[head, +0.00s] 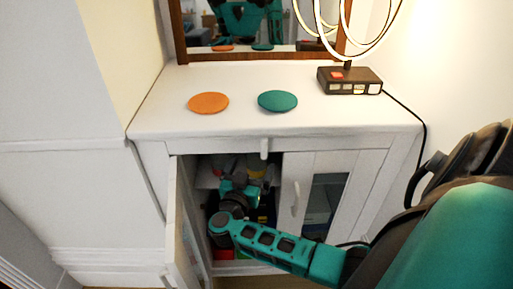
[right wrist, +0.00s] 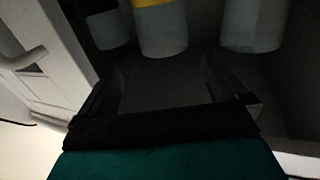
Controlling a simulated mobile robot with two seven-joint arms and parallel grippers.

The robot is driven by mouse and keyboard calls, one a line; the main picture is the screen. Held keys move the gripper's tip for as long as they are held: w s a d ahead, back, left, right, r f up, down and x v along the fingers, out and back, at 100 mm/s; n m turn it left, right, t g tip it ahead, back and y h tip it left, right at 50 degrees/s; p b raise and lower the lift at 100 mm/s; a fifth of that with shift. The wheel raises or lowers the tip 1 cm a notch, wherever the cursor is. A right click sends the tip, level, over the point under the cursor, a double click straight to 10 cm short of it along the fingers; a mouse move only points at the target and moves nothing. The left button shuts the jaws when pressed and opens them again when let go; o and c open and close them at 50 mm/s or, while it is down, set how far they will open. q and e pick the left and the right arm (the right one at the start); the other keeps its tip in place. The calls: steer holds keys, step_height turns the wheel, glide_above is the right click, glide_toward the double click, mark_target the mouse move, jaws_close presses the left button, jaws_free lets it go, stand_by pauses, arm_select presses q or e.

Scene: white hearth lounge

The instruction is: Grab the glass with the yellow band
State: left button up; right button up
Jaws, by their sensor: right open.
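The glass with the yellow band (right wrist: 162,32) stands inside the cabinet, near the top middle of the right wrist view; its upper part is cut off. My right gripper (right wrist: 162,66) is open and empty, its two fingers pointing toward that glass, which lies ahead between their lines and apart from them. In the head view my right gripper (head: 240,186) reaches through the open left doorway of the white cabinet (head: 150,118), and a pale yellowish patch shows just behind it. My left gripper is not in view.
A dark-banded glass (right wrist: 108,30) stands left of the yellow-banded one, and a plain-looking glass (right wrist: 252,30) right of it. The open cabinet door (head: 190,235) flanks my arm; the right door (head: 318,195) is closed. Orange (head: 208,102) and green (head: 278,101) discs and a lamp (head: 349,80) are on top.

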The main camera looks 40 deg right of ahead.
mark_target(253, 158)
steer(key=shift+x, duration=0.75)
steer(key=w+d+b, duration=0.1)
steer(key=w+d+f+b, duration=0.1)
steer(key=w+d, duration=0.1)
steer(key=shift+d+b, duration=0.2)
steer(key=shift+b, duration=0.15)
steer(key=shift+w+d+r, duration=0.15)
steer(key=shift+w+d, duration=0.05)
steer(key=shift+d, duration=0.2)
steer(key=c, duration=1.5)
steer(key=shift+c, duration=0.3)
steer(key=shift+r, duration=0.15)
